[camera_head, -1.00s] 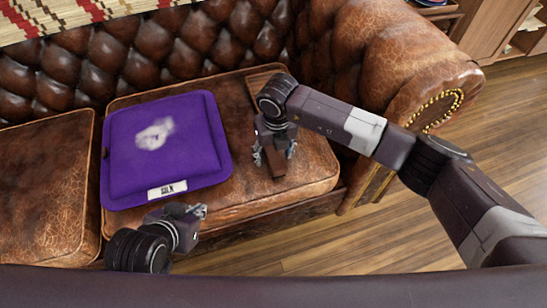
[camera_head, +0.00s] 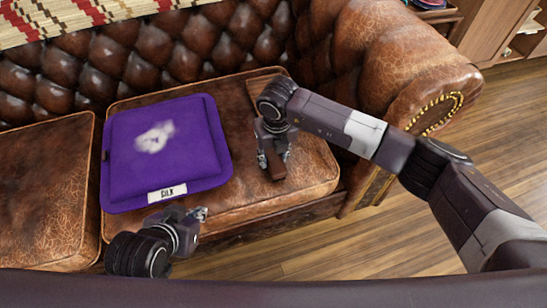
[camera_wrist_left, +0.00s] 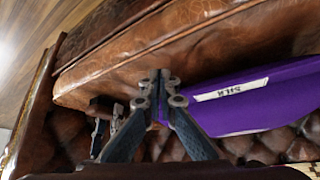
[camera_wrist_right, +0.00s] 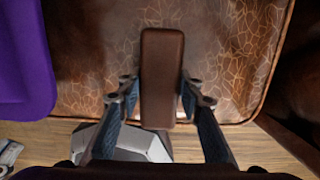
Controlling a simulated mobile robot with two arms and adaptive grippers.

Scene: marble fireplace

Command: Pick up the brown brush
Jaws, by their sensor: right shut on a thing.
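The brown brush (camera_head: 278,172) is a long dark-brown block on the front of the brown leather seat cushion, right of the purple cushion. My right gripper (camera_head: 274,160) reaches down over it and is shut on it. In the right wrist view the brush (camera_wrist_right: 161,75) stands lengthwise between the two fingers (camera_wrist_right: 158,90), which are at its sides. I cannot tell whether it is lifted. My left gripper (camera_head: 201,213) is in front of the seat, near the purple cushion's label. In the left wrist view its fingertips (camera_wrist_left: 160,80) are together with nothing visible between them.
The purple cushion (camera_head: 190,130) with a white label lies left of the brush. The sofa's rolled armrest (camera_head: 400,70) is at the right. Wooden floor (camera_head: 400,235) is open in front.

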